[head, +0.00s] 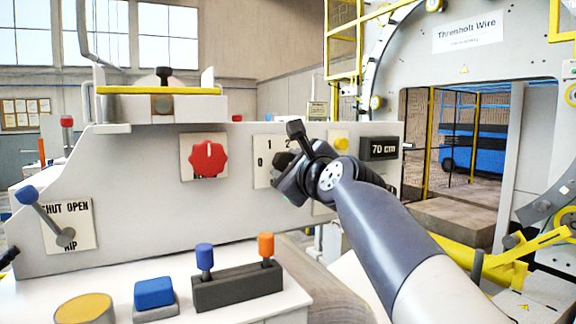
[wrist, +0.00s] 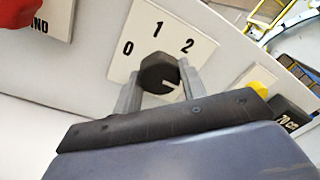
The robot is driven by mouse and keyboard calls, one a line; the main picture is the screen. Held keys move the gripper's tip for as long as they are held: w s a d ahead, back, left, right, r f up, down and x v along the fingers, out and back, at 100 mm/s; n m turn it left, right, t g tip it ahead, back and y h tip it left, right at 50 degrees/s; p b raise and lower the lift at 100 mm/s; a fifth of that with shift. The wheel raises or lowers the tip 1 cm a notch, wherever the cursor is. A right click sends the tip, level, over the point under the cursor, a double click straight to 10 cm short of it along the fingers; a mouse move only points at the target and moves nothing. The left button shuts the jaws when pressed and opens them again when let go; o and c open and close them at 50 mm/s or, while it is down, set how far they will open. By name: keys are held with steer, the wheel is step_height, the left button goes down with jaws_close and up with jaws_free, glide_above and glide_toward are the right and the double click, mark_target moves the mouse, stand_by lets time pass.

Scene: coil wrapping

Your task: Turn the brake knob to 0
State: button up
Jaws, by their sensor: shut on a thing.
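The brake knob (wrist: 155,70) is a dark round knob on a white plate (wrist: 120,72) marked 0, 1 and 2. In the wrist view the 0 is to its left, the 1 above and the 2 at upper right. A pale line shows on the knob's lower right, and I cannot tell which number it points to. My gripper (wrist: 159,78) is shut on the knob, one finger on each side. In the head view my gripper (head: 284,168) covers the knob and part of the plate (head: 262,172).
A red knob (head: 208,158) is on the panel to the left. A yellow button (head: 341,144) and a 70 cm display (head: 379,148) are to the right. Below are blue and orange levers (head: 237,289), a blue button (head: 153,293) and a yellow disc (head: 85,309).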

steer(key=shift+n, duration=0.3)
steer(key=shift+m+g+y+b, duration=0.3)
steer(key=shift+m+b, duration=2.8)
steer(key=shift+m, duration=5.8)
steer(key=shift+m+g+y+b, duration=0.1)
steer(key=shift+m+y+b, duration=0.4)
steer(key=shift+m+b, duration=5.5)
steer(key=m+p, duration=0.5)
steer(key=shift+m+p, duration=0.3)
steer(key=shift+p, duration=0.1)
steer(key=o, duration=1)
steer(key=shift+r, duration=0.1)
steer(key=shift+c, duration=0.2)
